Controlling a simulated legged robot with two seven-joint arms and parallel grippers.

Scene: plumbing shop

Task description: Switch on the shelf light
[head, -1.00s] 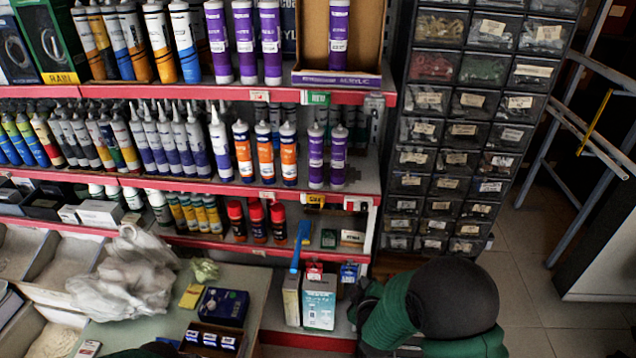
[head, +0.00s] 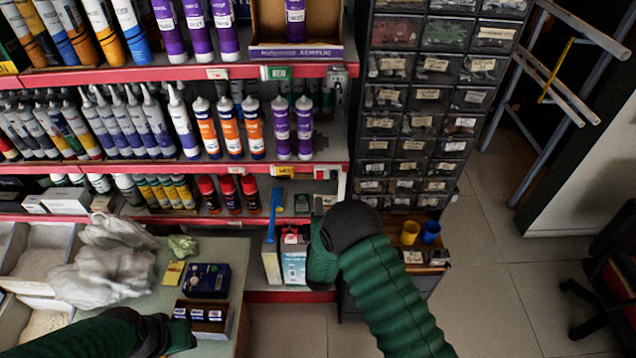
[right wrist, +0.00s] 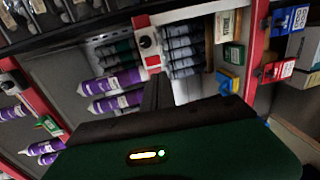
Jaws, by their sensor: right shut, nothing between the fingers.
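A white and red plate with a round black knob (right wrist: 148,42) is on the shelf front in the right wrist view; it may be the light switch. A grey box (head: 337,78) sits at the right end of the upper shelf edge in the head view. My right arm (head: 352,230) bends in front of the shelf's right end, and its fingertips are hidden there. In the right wrist view my right gripper (right wrist: 155,95) is shut and empty, apart from the knob.
Red-edged shelves (head: 190,72) hold sealant tubes and cans. A drawer cabinet (head: 430,110) stands right of them. A counter (head: 215,265) carries a plastic bag (head: 100,265) and small boxes. A blue and a yellow cup (head: 410,232) stand beside my right arm. The floor at right is partly clear.

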